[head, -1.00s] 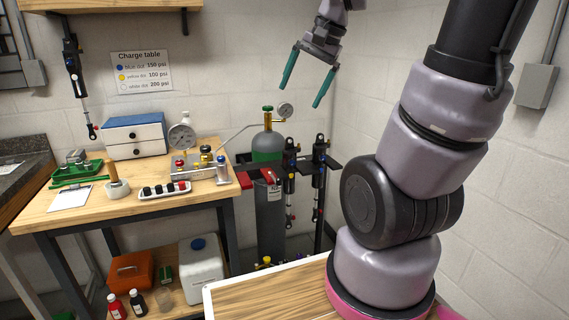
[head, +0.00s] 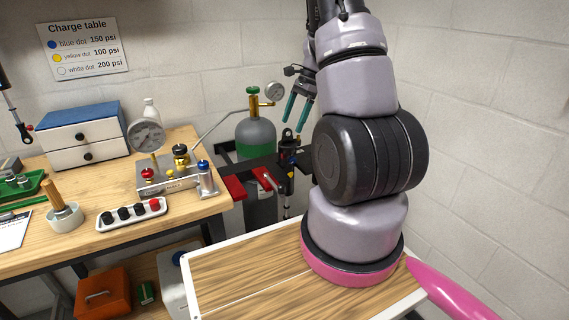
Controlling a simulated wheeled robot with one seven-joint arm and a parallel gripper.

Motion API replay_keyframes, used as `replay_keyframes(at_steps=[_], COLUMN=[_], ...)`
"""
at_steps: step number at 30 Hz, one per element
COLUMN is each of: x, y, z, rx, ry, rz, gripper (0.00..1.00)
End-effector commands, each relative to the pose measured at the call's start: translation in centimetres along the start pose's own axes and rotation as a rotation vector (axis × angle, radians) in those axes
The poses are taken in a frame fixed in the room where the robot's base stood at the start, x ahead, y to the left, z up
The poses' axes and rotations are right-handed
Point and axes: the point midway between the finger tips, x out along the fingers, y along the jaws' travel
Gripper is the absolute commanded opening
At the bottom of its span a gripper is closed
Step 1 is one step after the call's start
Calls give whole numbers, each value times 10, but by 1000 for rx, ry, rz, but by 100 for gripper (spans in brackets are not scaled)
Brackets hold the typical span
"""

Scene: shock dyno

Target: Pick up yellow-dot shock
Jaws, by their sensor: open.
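A dark shock (head: 288,142) stands upright in the rack beside the gas cylinder, with its lower rod end hanging below. My own arm hides the right part of the rack and anything held there. My gripper (head: 294,126) has two teal fingers, pointing down and spread apart with nothing between them. In the picture it is just above the top of the visible shock; I cannot tell how far apart they are in depth.
A grey and green gas cylinder (head: 256,137) with a gauge (head: 274,91) stands left of my gripper. Red-jawed clamps (head: 235,188) stick out by the bench's right end. The wooden bench (head: 105,235) holds a charging manifold (head: 165,179). A wall chart (head: 83,47) lists dot colours.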

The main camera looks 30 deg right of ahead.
Motion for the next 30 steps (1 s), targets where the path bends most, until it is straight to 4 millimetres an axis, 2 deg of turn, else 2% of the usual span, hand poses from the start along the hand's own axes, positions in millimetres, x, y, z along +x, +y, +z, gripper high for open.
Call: replay_keyframes(at_steps=[3,11,19,23,29,30], x=[21,43,81,89,89,89], y=[1,2,7,6,6,6], z=[1,1,3,3,3,3], rx=[0,-1,-1,-2,-3,-3], ry=[-1,-1,-1,1,1,1], rz=[3,2,2,0,-1,-1], gripper=[100,100,100,100,100,88])
